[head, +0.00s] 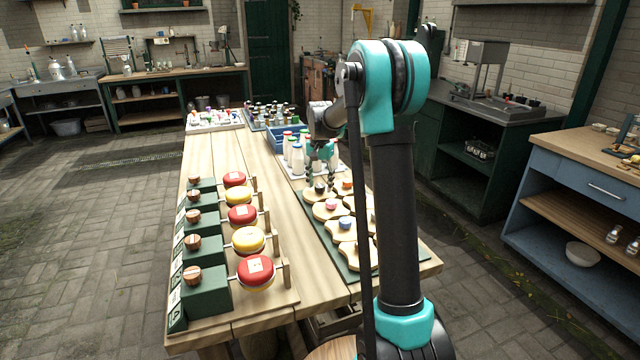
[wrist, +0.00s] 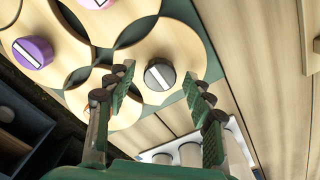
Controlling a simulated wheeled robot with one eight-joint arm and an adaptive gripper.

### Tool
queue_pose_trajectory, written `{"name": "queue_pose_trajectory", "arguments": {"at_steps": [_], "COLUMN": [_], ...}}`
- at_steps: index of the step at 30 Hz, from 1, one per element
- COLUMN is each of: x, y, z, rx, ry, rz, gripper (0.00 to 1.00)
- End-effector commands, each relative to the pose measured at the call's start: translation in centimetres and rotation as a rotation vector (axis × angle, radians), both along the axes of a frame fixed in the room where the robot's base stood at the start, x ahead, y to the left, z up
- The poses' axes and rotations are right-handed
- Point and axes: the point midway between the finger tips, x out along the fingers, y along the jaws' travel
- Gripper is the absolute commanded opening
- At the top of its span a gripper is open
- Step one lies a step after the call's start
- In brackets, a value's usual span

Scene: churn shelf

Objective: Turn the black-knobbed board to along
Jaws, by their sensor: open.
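The black knob (wrist: 159,75) has a white stripe and sits on a pale wooden board (wrist: 184,42) with curved edges. In the wrist view the stripe runs diagonally. The same board (head: 316,197) shows in the head view at the far left of the green tray, with its dark knob (head: 319,187) just under my gripper (head: 321,172). In the wrist view my gripper (wrist: 158,88) is open, its two fingers apart to either side of the knob. I cannot tell its exact height above the knob.
Neighbouring boards carry a purple knob (wrist: 33,52), an orange knob (head: 347,183) and a blue knob (head: 345,222) close by on the green tray (head: 350,273). White bottles (head: 297,158) stand just behind. Red and yellow discs (head: 248,240) on green blocks line the table's left side.

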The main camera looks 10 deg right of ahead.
Motion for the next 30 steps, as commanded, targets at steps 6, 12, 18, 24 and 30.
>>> {"name": "queue_pose_trajectory", "arguments": {"at_steps": [6,12,18,24,30], "x": [0.0,0.0,0.0,0.0,0.0], "y": [0.0,0.0,0.0,0.0,0.0], "z": [0.8,4.2,8.3,11.0,12.0], "rx": [0.000,0.000,0.000,0.000,0.000], "ry": [0.000,0.000,0.000,0.000,0.000], "rz": [0.000,0.000,0.000,0.000,0.000], "gripper": [0.53,0.53,0.53,0.53,0.53]}}
